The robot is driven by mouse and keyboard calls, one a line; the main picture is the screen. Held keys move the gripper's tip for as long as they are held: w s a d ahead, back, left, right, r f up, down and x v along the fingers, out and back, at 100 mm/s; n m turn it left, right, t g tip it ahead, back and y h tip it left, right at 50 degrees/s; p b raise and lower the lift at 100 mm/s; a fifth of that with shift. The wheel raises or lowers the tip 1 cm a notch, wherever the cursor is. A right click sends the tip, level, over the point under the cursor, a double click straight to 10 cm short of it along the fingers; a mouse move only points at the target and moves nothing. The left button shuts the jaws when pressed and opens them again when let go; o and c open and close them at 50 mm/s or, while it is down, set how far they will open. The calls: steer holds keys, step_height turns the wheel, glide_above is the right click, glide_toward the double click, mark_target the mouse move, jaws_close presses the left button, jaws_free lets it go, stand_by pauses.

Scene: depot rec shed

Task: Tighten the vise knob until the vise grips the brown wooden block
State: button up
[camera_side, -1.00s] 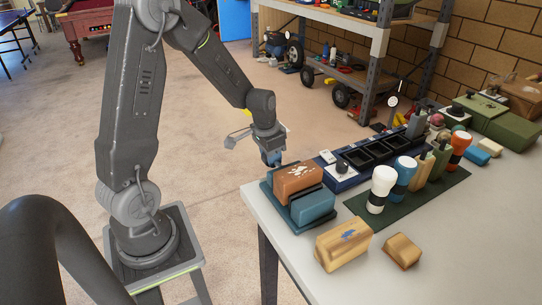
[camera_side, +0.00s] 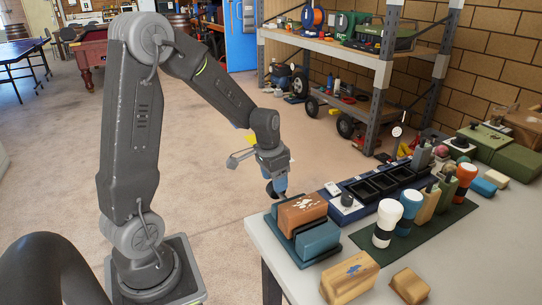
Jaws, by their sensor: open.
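The blue vise (camera_side: 318,239) stands at the left end of the table. The brown wooden block (camera_side: 303,217), with white marks on its face, sits between its jaws. Whether both jaws touch the block cannot be told from this angle. A small dark round part (camera_side: 271,190), which looks like the vise knob, shows at the vise's far left side, below my gripper. My gripper (camera_side: 274,183) is open, pointing down at that dark part. Its fingertips are small here, and whether they touch or surround the knob cannot be told.
On the table (camera_side: 288,262), a dark blue compartment tray (camera_side: 368,189) lies right of the vise. Several upright brushes stand on a green mat (camera_side: 437,222). A light wooden block (camera_side: 349,278) and a smaller one (camera_side: 409,285) lie in front. Open floor lies left of the table.

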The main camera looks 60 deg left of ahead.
mark_target(269, 187)
step_height(269, 187, up, 10)
steer(key=s, duration=0.1)
steer(key=shift+s, duration=0.25)
steer(key=shift+g, duration=0.8)
steer(key=f, duration=0.4)
steer(key=w+f, duration=0.1)
steer(key=f, duration=0.4)
steer(key=w+f, duration=0.1)
steer(key=f, duration=0.3)
steer(key=shift+f, duration=0.3)
steer(key=shift+c, duration=0.4)
